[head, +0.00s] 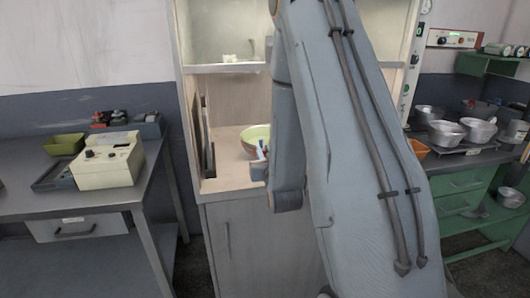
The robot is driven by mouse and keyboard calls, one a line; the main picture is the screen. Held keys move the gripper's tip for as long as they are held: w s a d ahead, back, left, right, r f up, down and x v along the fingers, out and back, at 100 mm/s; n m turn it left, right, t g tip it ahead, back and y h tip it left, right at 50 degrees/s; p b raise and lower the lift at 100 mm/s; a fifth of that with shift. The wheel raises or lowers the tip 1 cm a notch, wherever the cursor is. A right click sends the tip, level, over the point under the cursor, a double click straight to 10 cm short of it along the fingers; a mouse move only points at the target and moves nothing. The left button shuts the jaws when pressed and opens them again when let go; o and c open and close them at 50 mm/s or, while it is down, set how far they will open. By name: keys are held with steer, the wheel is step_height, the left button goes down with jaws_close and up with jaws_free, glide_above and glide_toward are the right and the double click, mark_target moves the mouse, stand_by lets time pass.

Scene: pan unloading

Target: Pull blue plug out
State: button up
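My arm fills the middle of the head view and reaches into the lit cabinet (228,142). A grey part at the end of my arm, probably at my gripper (258,169), shows at the left edge of the arm. Its fingers cannot be made out, so I cannot tell whether it is open or shut. My arm hides much of the cabinet's inside.
A grey table (75,201) at the left holds a cream control box (107,161) and a green tray (64,144). Several metal pots (447,133) stand on the right bench, with an orange bowl (418,148) near its left end. The cabinet has side walls and a shelf above.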

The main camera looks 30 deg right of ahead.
mark_target(261, 141)
steer(key=shift+d+r+p+x, duration=0.15)
steer(key=shift+p+x, duration=0.45)
steer(key=shift+x, duration=1.4)
steer(key=shift+d+r+p+x, duration=0.15)
steer(key=shift+p+x, duration=0.45)
steer(key=shift+x, duration=1.35)
steer(key=shift+s, duration=0.1)
steer(key=shift+c, duration=0.2)
jaws_close()
